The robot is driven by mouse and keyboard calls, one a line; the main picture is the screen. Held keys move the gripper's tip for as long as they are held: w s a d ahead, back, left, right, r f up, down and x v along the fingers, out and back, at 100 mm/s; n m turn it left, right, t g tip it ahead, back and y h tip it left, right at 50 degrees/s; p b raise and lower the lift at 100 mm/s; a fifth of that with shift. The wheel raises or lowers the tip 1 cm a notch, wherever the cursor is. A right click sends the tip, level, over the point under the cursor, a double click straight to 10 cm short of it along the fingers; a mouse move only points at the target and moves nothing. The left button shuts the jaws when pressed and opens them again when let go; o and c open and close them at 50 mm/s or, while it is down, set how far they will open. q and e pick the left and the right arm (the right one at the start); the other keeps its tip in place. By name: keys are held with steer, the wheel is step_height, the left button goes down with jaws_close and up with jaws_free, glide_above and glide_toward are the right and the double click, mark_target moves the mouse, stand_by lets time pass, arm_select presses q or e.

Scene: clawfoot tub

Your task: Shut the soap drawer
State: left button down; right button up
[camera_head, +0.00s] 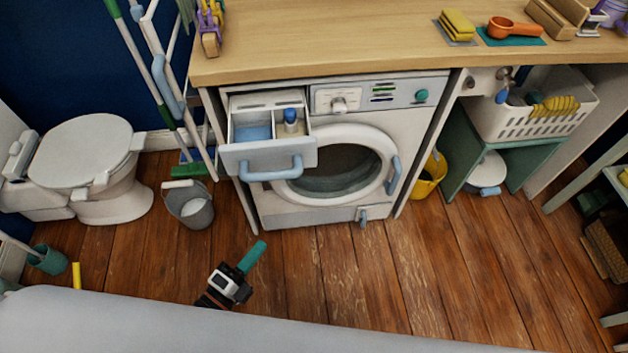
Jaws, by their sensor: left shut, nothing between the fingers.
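The soap drawer (235,155) is pulled out at the upper left of the white washing machine (290,214). Its front has a blue handle (270,174), and its compartments show a blue patch and a small blue-capped item. My left gripper (259,247) is shut and empty, with teal fingers, in front of the machine. It is below the drawer in the picture and apart from it. My right gripper is not in view.
A grey bucket (192,212) stands left of the machine, with a toilet (85,155) beyond. A wooden counter (330,40) lies above the machine. A pale rim (150,322) crosses the near edge. The wooden floor before the machine is clear.

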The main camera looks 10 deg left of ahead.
arm_select(q)
steer(key=w+d+r+m+p, duration=0.1)
steer(key=w+d+r, duration=0.1)
steer(key=w, duration=0.4)
steer(key=w+d+r+m+h, duration=0.1)
steer(key=w+d+r, duration=0.2)
steer(key=w, duration=0.3)
steer(key=shift+w+d+r+h+p, duration=0.15)
steer(key=shift+w+r+h+p, duration=0.15)
steer(key=shift+w+r+p, duration=0.1)
steer(key=shift+t, duration=0.3)
